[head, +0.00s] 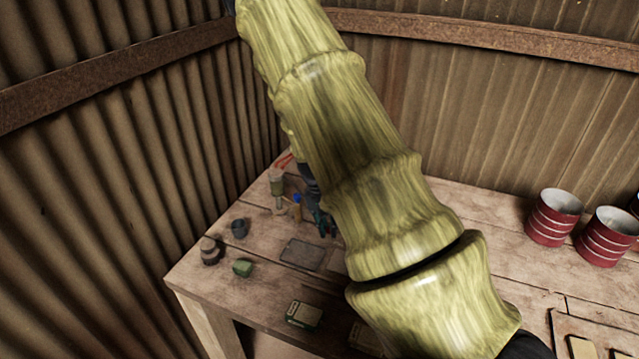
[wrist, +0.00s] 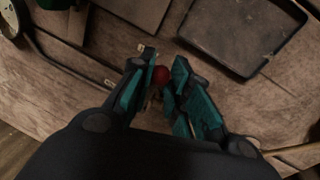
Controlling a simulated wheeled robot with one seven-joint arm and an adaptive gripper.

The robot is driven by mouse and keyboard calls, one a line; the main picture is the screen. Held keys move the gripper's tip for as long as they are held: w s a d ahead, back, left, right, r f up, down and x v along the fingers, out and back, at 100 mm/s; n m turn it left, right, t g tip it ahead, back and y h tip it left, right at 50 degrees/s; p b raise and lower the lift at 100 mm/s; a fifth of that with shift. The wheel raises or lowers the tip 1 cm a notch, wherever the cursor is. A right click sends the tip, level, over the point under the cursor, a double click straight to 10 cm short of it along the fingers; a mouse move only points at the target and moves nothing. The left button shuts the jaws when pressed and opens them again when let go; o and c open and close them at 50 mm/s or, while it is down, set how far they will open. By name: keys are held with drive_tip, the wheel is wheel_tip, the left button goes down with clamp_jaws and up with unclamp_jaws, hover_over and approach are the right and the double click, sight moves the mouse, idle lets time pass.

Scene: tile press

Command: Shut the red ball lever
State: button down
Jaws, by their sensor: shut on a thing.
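The red ball (wrist: 161,75) of the lever shows in the wrist view between the teal-padded fingertips of my gripper (wrist: 160,84). The fingers are shut on it from both sides. The lever's rod is mostly hidden by the fingers and in shadow. In the head view my gripper (head: 325,226) is low over the left part of the table, partly behind my own arm. The red ball cannot be made out there. The press body is not clearly visible in either view.
A dark flat tray (head: 303,253) lies beside my gripper. Red ribbed cans (head: 553,216) stand at the right. Corrugated walls (head: 120,150) close the corner.

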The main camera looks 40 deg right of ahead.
idle(0.3)
drive_tip(key=c, duration=1.3)
unclamp_jaws()
drive_tip(key=shift+r, duration=0.1)
drive_tip(key=r, duration=0.4)
drive_tip(key=w+a+r, duration=0.1)
drive_tip(key=r, duration=0.2)
drive_tip(key=w+r, duration=0.1)
drive_tip(key=r, duration=0.3)
drive_tip(key=shift+a+r, duration=0.15)
drive_tip(key=shift+r, duration=0.15)
